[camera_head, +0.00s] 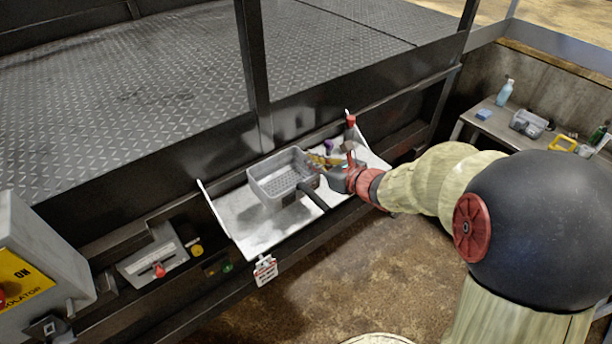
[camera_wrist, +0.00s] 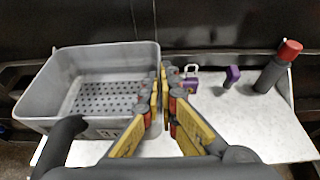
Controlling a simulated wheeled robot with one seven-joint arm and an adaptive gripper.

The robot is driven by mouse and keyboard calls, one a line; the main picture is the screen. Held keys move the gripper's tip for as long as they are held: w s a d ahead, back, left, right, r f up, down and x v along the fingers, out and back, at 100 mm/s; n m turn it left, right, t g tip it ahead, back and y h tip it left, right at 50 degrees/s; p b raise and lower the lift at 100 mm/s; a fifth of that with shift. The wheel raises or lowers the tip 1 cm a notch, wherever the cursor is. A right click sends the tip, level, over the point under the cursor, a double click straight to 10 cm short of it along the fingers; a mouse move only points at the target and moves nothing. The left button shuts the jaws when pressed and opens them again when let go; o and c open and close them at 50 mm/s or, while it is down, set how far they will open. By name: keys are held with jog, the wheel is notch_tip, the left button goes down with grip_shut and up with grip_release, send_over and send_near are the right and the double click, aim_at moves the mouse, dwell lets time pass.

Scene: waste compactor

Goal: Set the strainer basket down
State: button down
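The strainer basket (camera_head: 284,172) is a grey rectangular tub with a perforated floor and a dark handle. In the head view it is over the left and middle part of a pale fold-down shelf (camera_head: 252,226). It also fills the left of the wrist view (camera_wrist: 60,88), with its handle toward the camera. My gripper (camera_wrist: 161,95) has its yellow and black fingers close together at the basket's right wall, which appears pinched between them. The basket looks roughly level. I cannot tell whether its underside touches the shelf.
On the shelf's right part are a purple padlock (camera_wrist: 189,79), another small purple item (camera_wrist: 232,74) and a dark red-capped bottle (camera_wrist: 270,72). A dark metal wall stands behind. A side table (camera_head: 497,122) with a blue bottle (camera_head: 505,92) is at far right.

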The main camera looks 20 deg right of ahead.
aim_at(307, 175)
jog(key=w+f, duration=0.2)
jog(key=f, duration=0.1)
jog(key=w+f+b, duration=0.1)
jog(key=w+f, duration=0.1)
jog(key=shift+a+f, duration=0.15)
jog(key=shift+w+f+b, duration=0.2)
jog(key=shift+f+b, duration=0.1)
jog(key=shift+f, duration=1.35)
jog(key=shift+f, duration=0.1)
jog(key=shift+f, duration=0.1)
jog(key=c, duration=2)
grip_release()
jog(key=shift+c, duration=0.2)
